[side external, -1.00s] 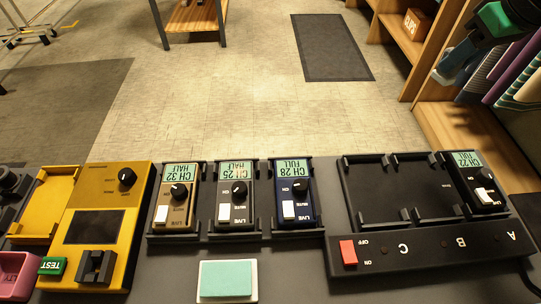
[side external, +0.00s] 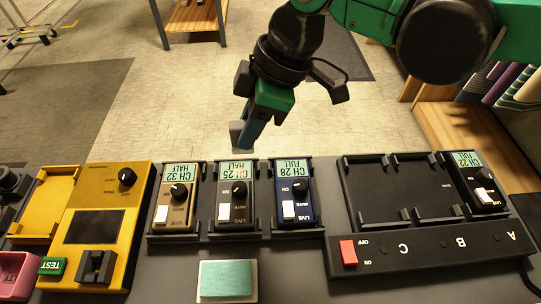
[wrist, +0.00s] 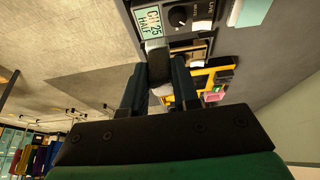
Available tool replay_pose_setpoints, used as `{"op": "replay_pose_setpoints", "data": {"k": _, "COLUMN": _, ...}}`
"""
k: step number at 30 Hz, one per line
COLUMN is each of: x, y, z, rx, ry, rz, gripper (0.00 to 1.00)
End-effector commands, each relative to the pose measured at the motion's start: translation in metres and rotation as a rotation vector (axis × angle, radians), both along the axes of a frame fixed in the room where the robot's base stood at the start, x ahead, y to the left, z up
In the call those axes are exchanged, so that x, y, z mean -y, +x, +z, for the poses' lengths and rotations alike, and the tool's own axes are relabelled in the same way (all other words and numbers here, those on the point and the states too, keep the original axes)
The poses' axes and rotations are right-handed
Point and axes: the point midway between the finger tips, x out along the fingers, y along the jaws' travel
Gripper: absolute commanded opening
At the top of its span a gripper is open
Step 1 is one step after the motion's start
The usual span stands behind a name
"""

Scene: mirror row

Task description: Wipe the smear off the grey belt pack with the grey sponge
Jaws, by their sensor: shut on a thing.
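The grey belt pack (side external: 232,205) sits in the middle of a row of three packs, its screen reading CH 25 HALF. It also shows at the top of the wrist view (wrist: 176,32). I cannot clearly make out a smear on it. My gripper (side external: 243,136) hangs above and behind the pack row, apart from it. In the wrist view, my gripper (wrist: 158,85) is shut on the grey sponge (wrist: 158,68), which sticks out past the fingertips toward the grey pack.
A tan pack (side external: 175,213) and a blue pack (side external: 296,192) flank the grey one closely. A teal pad on a white base (side external: 227,279) lies in front. A yellow unit (side external: 96,178) stands left; a black charger (side external: 392,206) with a CH 22 pack (side external: 484,192) stands right.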

Motion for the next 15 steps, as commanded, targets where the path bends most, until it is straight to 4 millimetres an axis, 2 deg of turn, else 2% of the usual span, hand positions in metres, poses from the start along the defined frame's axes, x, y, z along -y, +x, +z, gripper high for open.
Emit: {"op": "replay_pose_setpoints", "data": {"k": 15, "x": 0.001, "y": 0.001, "z": -0.047, "rx": 0.001, "ry": 0.000, "rz": -0.004, "gripper": 0.00}}
